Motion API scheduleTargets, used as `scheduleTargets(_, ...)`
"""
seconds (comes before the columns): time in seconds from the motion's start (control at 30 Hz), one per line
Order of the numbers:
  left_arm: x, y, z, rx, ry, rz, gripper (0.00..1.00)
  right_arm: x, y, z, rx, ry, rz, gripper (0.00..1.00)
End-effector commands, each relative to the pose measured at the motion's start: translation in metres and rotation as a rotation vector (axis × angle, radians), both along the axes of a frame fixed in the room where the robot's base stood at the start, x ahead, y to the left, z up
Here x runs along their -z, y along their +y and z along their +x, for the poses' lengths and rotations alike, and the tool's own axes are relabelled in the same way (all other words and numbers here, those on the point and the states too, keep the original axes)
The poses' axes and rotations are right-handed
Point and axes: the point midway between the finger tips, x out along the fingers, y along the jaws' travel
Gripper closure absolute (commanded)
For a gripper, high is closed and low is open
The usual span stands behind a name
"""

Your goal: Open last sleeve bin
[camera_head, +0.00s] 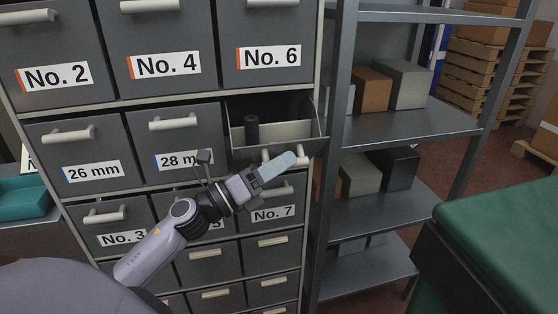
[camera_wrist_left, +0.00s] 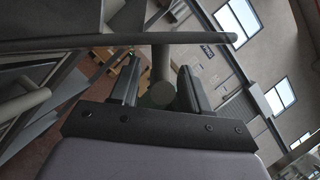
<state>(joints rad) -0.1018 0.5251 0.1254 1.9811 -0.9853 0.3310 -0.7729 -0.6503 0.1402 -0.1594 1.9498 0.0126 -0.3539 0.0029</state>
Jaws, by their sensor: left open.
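A grey bin (camera_head: 272,130) in the second row, right column of the cabinet is pulled partly out. A dark upright cylinder (camera_head: 251,129) shows inside it. Its front label is hidden behind my gripper. My left gripper (camera_head: 282,164) is in front of this bin, by its pale handle (camera_head: 268,155). In the left wrist view the gripper (camera_wrist_left: 158,88) has its fingers apart, with a round grey bar (camera_wrist_left: 161,70) between them. I cannot tell whether the fingers touch it. My right gripper is not in view.
Closed labelled drawers surround the open bin, such as No. 6 (camera_head: 268,56) above and No. 7 (camera_head: 273,212) below. A metal shelf rack (camera_head: 415,122) with boxes stands to the right. A green-topped surface (camera_head: 505,235) is at lower right. A teal tray (camera_head: 22,198) is at left.

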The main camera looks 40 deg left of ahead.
Motion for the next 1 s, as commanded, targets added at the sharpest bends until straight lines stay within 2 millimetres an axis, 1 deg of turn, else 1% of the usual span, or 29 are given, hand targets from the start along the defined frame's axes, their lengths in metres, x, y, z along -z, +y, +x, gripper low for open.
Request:
scheduleTargets(0.27,0.0,-0.001,0.001,0.0,0.0,-0.001,0.54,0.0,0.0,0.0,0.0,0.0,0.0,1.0)
scheduleTargets(0.3,0.0,-0.001,0.001,0.0,0.0,-0.001,0.6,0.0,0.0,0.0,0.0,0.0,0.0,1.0)
scheduleTargets(0.37,0.0,-0.001,0.001,0.0,0.0,-0.001,0.8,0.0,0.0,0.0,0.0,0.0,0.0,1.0)
scheduleTargets(0.4,0.0,-0.001,0.001,0.0,0.0,-0.001,0.93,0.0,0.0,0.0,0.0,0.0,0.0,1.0)
scheduleTargets(0.43,0.0,-0.001,0.001,0.0,0.0,-0.001,1.0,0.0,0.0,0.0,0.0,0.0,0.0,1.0)
scheduleTargets(0.57,-0.001,-0.001,0.001,0.0,0.0,-0.001,1.0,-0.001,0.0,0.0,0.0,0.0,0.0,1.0)
scheduleTargets(0.73,-0.013,0.006,0.007,-0.001,-0.002,0.003,1.0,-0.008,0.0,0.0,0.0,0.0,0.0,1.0)
scheduleTargets(0.97,-0.012,0.006,0.007,-0.002,-0.001,0.0,1.0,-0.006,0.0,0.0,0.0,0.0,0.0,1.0)
scheduleTargets(1.0,-0.012,0.006,0.007,-0.003,-0.002,-0.001,0.62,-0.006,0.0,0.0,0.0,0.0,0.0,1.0)
